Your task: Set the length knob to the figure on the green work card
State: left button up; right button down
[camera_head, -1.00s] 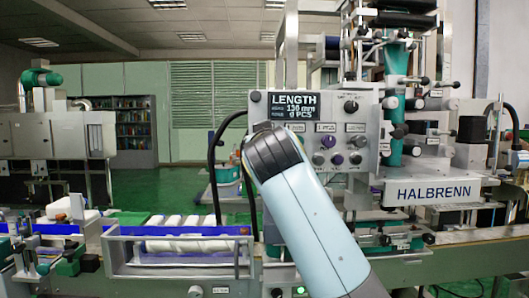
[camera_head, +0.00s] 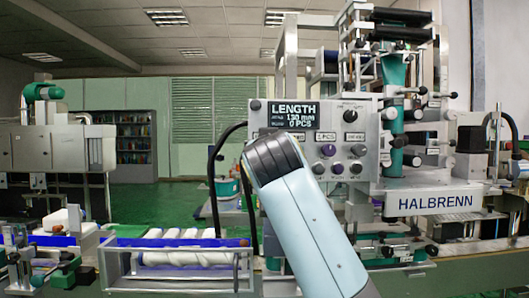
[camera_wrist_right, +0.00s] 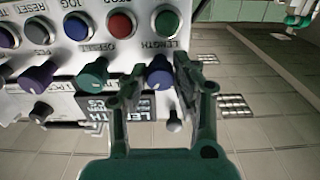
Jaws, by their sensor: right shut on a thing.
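The length knob (camera_wrist_right: 159,77) is a dark blue knob on the grey panel, with the label LENGTH beside it in the right wrist view. My right gripper (camera_wrist_right: 158,70) has its two fingers on either side of this knob and is shut on it. In the head view my right arm hides this gripper and the knob. The display (camera_head: 294,115) in the head view reads LENGTH, with 130 mm and 0 PCS below. The green work card is not seen in these frames. My left gripper is not in view.
A green knob (camera_wrist_right: 95,74) and a purple knob (camera_wrist_right: 38,74) sit beside the length knob. Coloured push buttons, one red (camera_wrist_right: 120,24), line the panel. The HALBRENN machine head (camera_head: 434,201) stands to the right. White rolls (camera_head: 183,258) lie on the conveyor at left.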

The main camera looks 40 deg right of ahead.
jog(key=c, duration=1.2)
grip_release()
jog(key=shift+f, duration=0.15)
jog(key=shift+o, duration=0.8)
